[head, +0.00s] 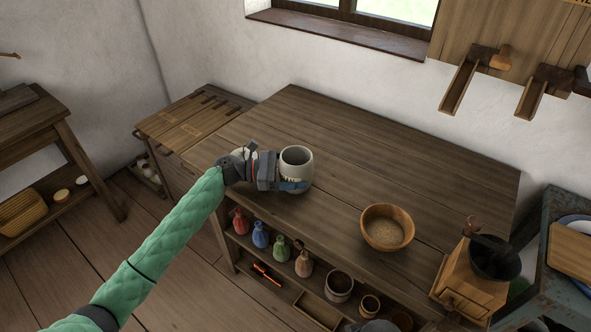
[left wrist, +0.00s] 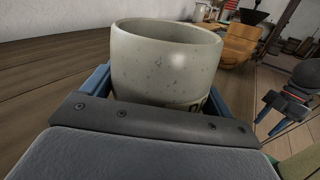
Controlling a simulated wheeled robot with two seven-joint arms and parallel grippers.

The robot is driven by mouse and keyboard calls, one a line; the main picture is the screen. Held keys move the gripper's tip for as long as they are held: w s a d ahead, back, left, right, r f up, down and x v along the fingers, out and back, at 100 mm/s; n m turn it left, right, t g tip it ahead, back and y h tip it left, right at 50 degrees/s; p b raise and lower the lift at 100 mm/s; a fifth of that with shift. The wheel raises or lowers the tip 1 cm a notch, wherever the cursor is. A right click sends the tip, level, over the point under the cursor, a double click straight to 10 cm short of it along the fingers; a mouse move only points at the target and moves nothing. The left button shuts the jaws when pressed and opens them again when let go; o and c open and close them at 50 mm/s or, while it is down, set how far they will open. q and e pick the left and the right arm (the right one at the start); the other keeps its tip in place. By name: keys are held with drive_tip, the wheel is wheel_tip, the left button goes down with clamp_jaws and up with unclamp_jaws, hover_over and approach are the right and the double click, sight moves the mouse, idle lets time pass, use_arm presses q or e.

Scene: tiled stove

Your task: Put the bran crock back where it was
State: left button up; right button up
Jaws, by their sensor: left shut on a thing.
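A pale grey speckled crock (head: 296,160) is at the front left part of the wooden worktable (head: 400,140), upright, with an open top. My left gripper (head: 291,184) is shut on it, its blue fingers on either side of the body. The left wrist view shows the crock (left wrist: 166,60) close up, with part of a dark-marked label low on its side. I cannot tell whether its base touches the table. My right gripper (left wrist: 284,107) shows at the right of the left wrist view, its blue fingers apart and empty.
A wooden bowl of grainy tan stuff (head: 387,228) stands on the table's front right. Another pale rounded thing (head: 238,156) is partly hidden behind my left wrist. A wooden mill (head: 475,275) stands at right. The shelf below holds several coloured bottles (head: 260,236) and small pots (head: 339,286). The table's back is clear.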

use_arm(q)
drive_tip(key=o, duration=1.2)
use_arm(e)
drive_tip(key=shift+w+a, duration=0.1)
use_arm(q)
drive_tip(key=shift+a, duration=0.2)
drive_tip(key=a+b, duration=0.2)
drive_tip(key=a, duration=0.8)
drive_tip(key=shift+a, duration=0.3)
drive_tip(key=shift+a+r, duration=0.1)
drive_tip(key=shift+a, duration=0.4)
use_arm(e)
drive_tip(key=shift+t+y, duration=0.4)
drive_tip(key=shift+w+a+f, duration=0.25)
drive_tip(key=shift+a+f, duration=0.55)
drive_tip(key=shift+f, duration=0.2)
drive_tip(key=shift+w+a+f, duration=0.2)
drive_tip(key=shift+a+f, duration=0.55)
drive_tip(key=shift+f, duration=0.25)
drive_tip(key=shift+r, duration=0.15)
